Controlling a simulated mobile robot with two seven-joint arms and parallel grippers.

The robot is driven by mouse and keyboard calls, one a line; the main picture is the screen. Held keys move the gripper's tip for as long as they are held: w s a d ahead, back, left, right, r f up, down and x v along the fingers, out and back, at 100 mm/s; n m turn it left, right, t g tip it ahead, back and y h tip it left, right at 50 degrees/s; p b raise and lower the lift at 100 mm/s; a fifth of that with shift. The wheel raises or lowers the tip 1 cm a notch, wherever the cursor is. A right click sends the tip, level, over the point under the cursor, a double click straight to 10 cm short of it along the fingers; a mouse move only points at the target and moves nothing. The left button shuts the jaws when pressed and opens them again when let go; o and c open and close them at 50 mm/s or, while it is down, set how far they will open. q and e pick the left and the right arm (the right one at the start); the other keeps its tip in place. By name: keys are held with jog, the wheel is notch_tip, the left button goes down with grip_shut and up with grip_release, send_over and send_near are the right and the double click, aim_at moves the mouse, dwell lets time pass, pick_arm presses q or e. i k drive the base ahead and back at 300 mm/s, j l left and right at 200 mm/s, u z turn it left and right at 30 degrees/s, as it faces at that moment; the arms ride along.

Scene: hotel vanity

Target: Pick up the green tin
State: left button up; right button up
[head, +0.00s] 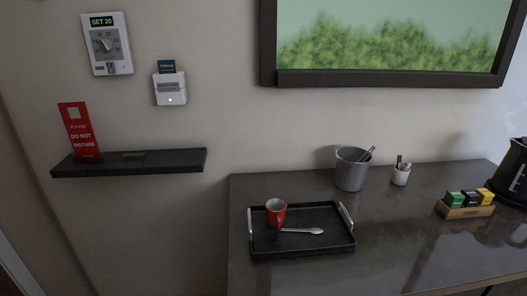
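A small green tin (454,198) stands at the left end of a light wooden holder (467,212) on the right part of the dark vanity top (400,243). A black tin (470,198) and a yellow tin (486,196) stand beside it in the same holder. The lower part of the green tin is hidden by the holder's front wall. Neither of my grippers shows in the head view.
A black tray (319,246) holds a red mug (275,212) and a spoon (303,231). A grey bucket (350,171) and a small white cup (400,177) stand near the wall. A black kettle (514,173) stands right of the holder. Bare top lies between tray and holder.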

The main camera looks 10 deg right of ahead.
aim_at(453, 199)
jog(key=z, duration=0.4)
jog(key=j+z, duration=0.1)
jog(key=z, duration=0.25)
jog(key=k+z, duration=0.1)
jog(key=z, duration=0.65)
